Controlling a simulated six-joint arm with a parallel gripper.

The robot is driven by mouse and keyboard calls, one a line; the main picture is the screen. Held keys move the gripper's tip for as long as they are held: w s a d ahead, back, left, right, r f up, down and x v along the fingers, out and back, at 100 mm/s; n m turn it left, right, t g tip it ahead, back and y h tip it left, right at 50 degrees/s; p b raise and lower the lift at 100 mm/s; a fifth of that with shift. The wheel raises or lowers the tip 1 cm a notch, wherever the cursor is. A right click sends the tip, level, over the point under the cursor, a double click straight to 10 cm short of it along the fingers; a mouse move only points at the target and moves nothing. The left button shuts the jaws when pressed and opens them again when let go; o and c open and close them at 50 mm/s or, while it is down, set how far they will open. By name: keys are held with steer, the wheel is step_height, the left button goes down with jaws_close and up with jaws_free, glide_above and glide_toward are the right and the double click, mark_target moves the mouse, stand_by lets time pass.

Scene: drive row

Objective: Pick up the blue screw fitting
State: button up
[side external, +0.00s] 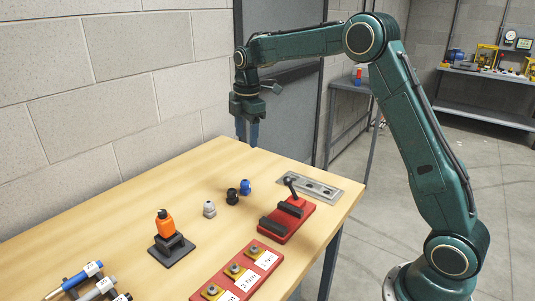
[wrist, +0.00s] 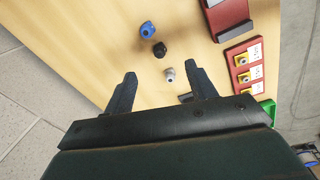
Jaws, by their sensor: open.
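The blue screw fitting (side external: 245,187) stands on the wooden table, close to a black fitting (side external: 232,196) and a grey fitting (side external: 209,209). In the wrist view the blue fitting (wrist: 148,30) is the farthest of the three from my gripper, with the black fitting (wrist: 160,49) and grey fitting (wrist: 169,75) nearer. My gripper (side external: 247,138) hangs above the table's far edge, apart from the fittings.
A red clamp fixture (side external: 287,218) stands right of the fittings, by a grey metal plate (side external: 310,184). A red board with labelled yellow pieces (side external: 236,271), an orange device on a black stand (side external: 166,225) and several screwdrivers (side external: 90,284) are in front. The table's far left is clear.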

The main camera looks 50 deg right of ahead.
mark_target(245, 180)
steer(key=shift+w+d+f+n+g, duration=0.15)
steer(key=shift+w+d+f+n, duration=0.45)
steer(key=shift+f, duration=1.95)
steer(key=shift+w+d+f+n+g, duration=0.2)
steer(key=shift+w+f, duration=0.6)
steer(key=shift+f, duration=1.7)
steer(key=shift+w+d+f+n+g, duration=0.1)
steer(key=shift+w+d+f+n, duration=0.5)
steer(key=shift+f, duration=1.95)
steer(key=shift+w+a, duration=0.1)
steer(key=shift+a, duration=0.1)
steer(key=shift+f, duration=0.1)
steer(key=shift+s+d+f, duration=0.1)
steer(key=shift+f, duration=1.15)
steer(key=shift+s+f, duration=0.1)
steer(key=shift+f, duration=1.15)
steer(key=c, duration=1.1)
